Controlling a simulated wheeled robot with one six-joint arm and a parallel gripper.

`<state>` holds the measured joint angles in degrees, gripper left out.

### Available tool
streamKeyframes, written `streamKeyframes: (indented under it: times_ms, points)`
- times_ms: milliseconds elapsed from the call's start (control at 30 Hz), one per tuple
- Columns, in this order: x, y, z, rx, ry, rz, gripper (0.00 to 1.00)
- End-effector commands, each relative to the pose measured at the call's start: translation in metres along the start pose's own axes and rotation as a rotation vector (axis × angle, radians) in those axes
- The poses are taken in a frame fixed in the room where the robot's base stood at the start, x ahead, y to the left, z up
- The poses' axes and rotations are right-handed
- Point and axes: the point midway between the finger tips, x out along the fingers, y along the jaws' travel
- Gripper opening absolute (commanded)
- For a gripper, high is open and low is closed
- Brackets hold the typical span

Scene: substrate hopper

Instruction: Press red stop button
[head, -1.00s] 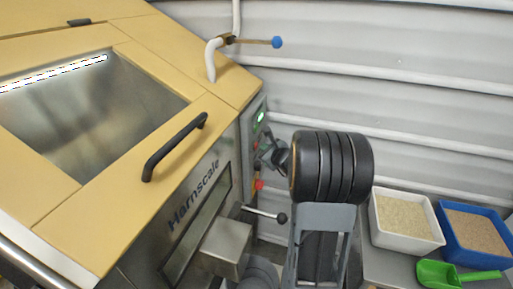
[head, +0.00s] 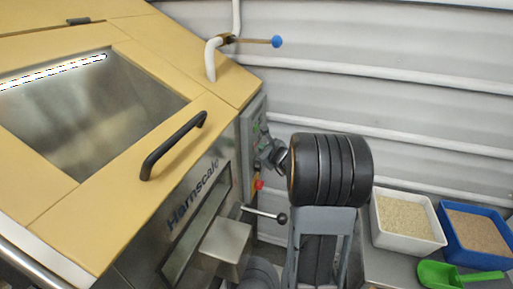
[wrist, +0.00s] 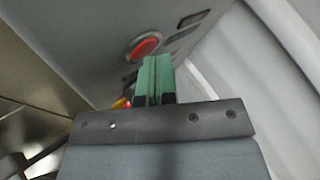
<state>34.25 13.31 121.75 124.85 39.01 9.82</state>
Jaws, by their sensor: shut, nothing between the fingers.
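The round red button (wrist: 145,47) sits on the grey control panel in the wrist view and looks lit, with a pale ring around it. My gripper (wrist: 155,64) is shut and empty, its green fingers side by side. Its tips overlap the lower edge of the button in the picture; I cannot tell whether they touch. In the head view my gripper (head: 264,151) is at the control panel (head: 252,139) on the machine's right side, and my wrist hides part of the panel.
A red knob on a yellow base (head: 259,184) is lower on the panel. A lever with a black ball (head: 281,218) sticks out below. The hopper (head: 197,105) has a black handle. White (head: 378,222) and blue (head: 447,241) tubs and a green scoop (head: 440,274) are at right.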

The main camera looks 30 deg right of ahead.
Motion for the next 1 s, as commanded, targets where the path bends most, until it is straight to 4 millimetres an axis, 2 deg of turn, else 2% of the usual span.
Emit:
streamKeyframes:
  times_ms: [1000]
  points:
    - [-0.012, -0.009, -0.009, 0.000, -0.001, 0.000, 0.00]
